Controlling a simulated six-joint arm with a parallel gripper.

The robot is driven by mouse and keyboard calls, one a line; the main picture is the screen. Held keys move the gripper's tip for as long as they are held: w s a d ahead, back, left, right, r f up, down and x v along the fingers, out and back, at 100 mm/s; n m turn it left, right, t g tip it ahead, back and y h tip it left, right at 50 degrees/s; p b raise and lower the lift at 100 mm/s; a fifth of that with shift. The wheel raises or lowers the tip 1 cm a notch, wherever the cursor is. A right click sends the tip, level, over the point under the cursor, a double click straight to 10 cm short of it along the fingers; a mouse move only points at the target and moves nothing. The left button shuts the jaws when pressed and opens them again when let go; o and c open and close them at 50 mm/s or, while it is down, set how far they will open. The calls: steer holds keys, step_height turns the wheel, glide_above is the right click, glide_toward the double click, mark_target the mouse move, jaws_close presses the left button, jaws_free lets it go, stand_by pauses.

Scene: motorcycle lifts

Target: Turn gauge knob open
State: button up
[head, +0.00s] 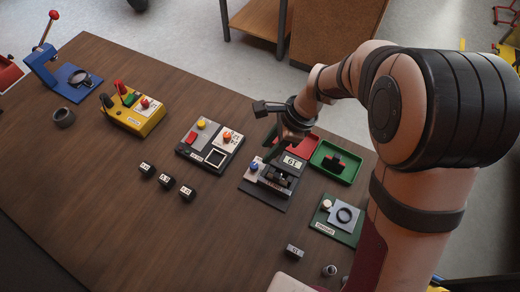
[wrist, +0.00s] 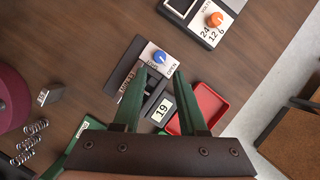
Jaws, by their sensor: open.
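The gauge (head: 272,182) is a dark device on the table with a small display and a blue knob (head: 254,166) on a pale plate. In the wrist view the blue knob (wrist: 159,57) sits just beyond my fingertips, and a label reading OPEN is printed to its right. The display (wrist: 162,110) reads 19 and lies between my fingers. My gripper (wrist: 161,74) has two green fingers, spread apart and empty, above the gauge. In the head view my gripper (head: 272,143) hangs over the gauge's far side.
A panel with an orange knob (wrist: 215,19) stands beside the gauge. A red tray (wrist: 206,108) and a green tray (head: 349,172) lie right of it. Small black blocks (head: 166,181) lie left. Springs (wrist: 30,143) show in the wrist view. The table's front left is clear.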

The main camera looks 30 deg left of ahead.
mark_target(254, 165)
steer(key=x, duration=0.8)
steer(key=shift+f, duration=0.2)
steer(key=shift+c, duration=0.4)
jaws_close()
